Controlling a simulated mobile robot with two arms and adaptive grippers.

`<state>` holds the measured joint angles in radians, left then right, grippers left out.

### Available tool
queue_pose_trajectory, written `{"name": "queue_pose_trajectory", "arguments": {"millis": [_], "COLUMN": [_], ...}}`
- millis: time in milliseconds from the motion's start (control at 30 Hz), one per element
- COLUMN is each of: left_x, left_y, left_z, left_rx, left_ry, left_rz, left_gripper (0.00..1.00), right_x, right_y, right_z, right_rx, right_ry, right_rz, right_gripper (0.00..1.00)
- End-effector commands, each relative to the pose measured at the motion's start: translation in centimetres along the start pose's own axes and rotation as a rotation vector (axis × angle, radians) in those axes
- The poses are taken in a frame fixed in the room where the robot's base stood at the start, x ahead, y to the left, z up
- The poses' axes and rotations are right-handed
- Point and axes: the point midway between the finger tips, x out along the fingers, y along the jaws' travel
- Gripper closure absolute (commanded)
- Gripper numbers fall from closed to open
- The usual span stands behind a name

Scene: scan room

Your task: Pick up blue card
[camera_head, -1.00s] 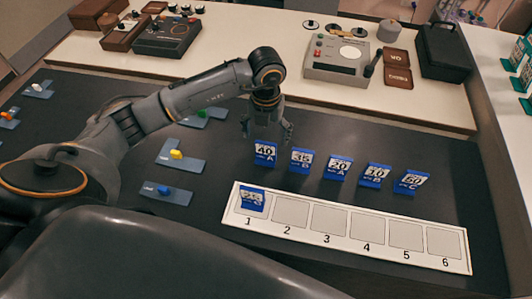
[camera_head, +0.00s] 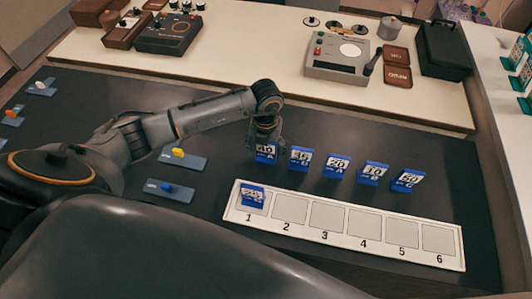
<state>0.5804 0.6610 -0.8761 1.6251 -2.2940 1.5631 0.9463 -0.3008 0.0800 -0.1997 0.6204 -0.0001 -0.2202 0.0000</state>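The leftmost card, marked 40 and A (camera_head: 265,157), is directly below my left gripper (camera_head: 266,148). The gripper points down with its fingers apart, one on each side of the card's upper part; I cannot tell if they touch it. Another blue card (camera_head: 252,196) sits on slot 1 of the white numbered board (camera_head: 347,254). My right gripper is out of view.
Slots 2 to 6 of the board are bare. Blue-grey holders with yellow (camera_head: 178,153) and blue (camera_head: 166,188) pieces lie left of the cards. A pale bench behind carries a device (camera_head: 338,65) and a black case (camera_head: 445,55).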

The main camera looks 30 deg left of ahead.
Motion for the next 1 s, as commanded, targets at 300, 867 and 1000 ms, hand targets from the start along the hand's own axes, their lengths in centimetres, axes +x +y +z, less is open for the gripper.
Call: {"name": "queue_pose_trajectory", "arguments": {"millis": [300, 867, 1000], "left_x": [0.0, -4.0, -6.8], "left_y": [0.0, -0.5, -1.6], "left_z": [0.0, -0.7, -2.8], "left_rx": [0.0, 0.005, 0.007], "left_ry": [0.0, -0.003, -0.006], "left_rz": [0.0, -0.004, -0.004], "left_gripper": [0.76, 0.76, 0.76], "right_x": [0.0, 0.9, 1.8], "right_y": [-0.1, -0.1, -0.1], "right_z": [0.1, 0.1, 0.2], "right_rx": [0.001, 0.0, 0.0], "right_ry": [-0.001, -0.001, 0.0], "right_rz": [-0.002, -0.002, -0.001], "right_gripper": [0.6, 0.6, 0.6]}}
